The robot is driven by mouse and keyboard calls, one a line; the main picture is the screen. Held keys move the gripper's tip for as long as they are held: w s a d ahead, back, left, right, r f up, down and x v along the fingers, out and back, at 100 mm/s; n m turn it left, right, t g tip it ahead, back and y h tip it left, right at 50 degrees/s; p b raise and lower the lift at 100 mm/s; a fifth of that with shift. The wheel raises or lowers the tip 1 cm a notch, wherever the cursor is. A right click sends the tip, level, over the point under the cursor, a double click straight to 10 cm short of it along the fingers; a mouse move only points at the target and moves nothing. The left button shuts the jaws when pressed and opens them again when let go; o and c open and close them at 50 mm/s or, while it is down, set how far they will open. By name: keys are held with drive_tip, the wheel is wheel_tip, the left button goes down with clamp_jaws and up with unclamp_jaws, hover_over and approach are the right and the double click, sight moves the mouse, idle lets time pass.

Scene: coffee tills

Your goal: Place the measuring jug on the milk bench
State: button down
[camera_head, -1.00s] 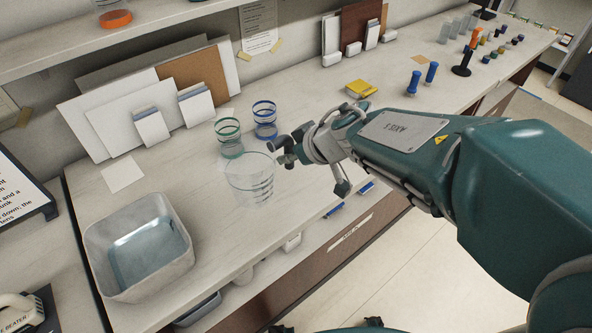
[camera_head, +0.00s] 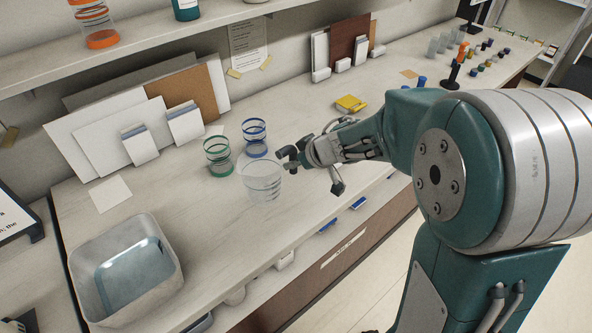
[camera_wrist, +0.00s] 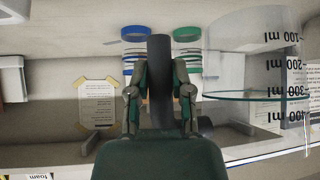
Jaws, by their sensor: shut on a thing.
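The measuring jug (camera_head: 263,182) is clear with dark markings. It is over the pale worktop (camera_head: 205,215), in front of a green-banded glass (camera_head: 218,158) and a blue-banded glass (camera_head: 255,138). My gripper (camera_head: 290,160) is at the jug's right side and is shut on it; the exact grip is hard to see. In the wrist view the jug (camera_wrist: 255,75) appears at the right with inverted millilitre marks. The head view does not clearly show whether its base touches the worktop. No readable label shows which surface is the milk bench.
A white tub (camera_head: 125,270) stands at the front left. Boards (camera_head: 120,125) and card holders lean at the back. A yellow block (camera_head: 350,103) and several small bottles are farther right. Bare worktop lies between the tub and the jug.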

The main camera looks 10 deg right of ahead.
drive_tip(key=w+f, duration=0.1)
drive_tip(key=f, duration=0.1)
drive_tip(key=w+f, duration=0.1)
drive_tip(key=shift+w+d+f, duration=0.2)
drive_tip(key=shift+w+d, duration=0.1)
drive_tip(key=shift+f, duration=1.5)
drive_tip(key=shift+f, duration=0.1)
drive_tip(key=c, duration=0.5)
unclamp_jaws()
drive_tip(key=shift+c, duration=0.2)
